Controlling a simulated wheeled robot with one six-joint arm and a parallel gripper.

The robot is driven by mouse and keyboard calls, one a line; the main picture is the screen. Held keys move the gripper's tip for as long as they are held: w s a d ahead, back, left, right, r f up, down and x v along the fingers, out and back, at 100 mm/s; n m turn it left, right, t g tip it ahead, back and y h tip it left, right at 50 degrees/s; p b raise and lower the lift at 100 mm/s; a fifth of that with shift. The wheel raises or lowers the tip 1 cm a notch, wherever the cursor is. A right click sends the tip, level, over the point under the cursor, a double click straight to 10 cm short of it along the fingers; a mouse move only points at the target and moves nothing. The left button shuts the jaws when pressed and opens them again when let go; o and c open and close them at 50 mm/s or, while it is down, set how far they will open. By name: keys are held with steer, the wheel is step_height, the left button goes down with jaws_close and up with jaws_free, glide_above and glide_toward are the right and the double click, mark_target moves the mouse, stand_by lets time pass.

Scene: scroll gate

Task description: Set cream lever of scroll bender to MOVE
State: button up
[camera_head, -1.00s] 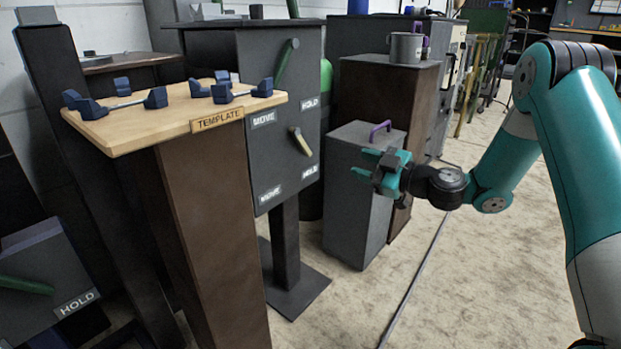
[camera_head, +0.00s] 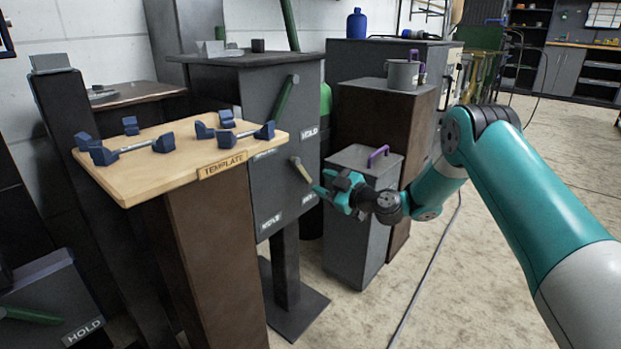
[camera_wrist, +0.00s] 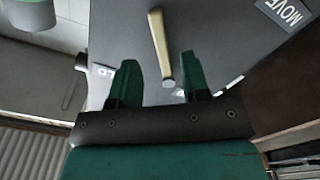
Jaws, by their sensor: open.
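The cream lever (camera_head: 301,169) is on the right-hand part of the front of a dark grey cabinet (camera_head: 262,190), under a green lever (camera_head: 283,103). It slants down to the right. HOLD (camera_head: 308,198) and MOVE (camera_head: 270,221) labels show near it. My gripper (camera_head: 326,189) is open just right of the cream lever. In the wrist view the cream lever (camera_wrist: 160,45) reaches down between the tips of my two green fingers (camera_wrist: 158,80), nearer the right finger. I cannot tell whether they touch.
A wooden-topped TEMPLATE stand (camera_head: 225,164) with blue blocks and rods stands left of the cabinet. A grey box with a purple handle (camera_head: 378,153) is close behind my gripper. A mug (camera_head: 402,75) sits on a brown pedestal. Open floor lies to the right.

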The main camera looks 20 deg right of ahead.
mark_target(308, 176)
steer(key=b+x, duration=0.1)
steer(key=x, duration=0.4)
steer(key=shift+w+a, duration=0.1)
steer(key=shift+w, duration=0.1)
jaws_close()
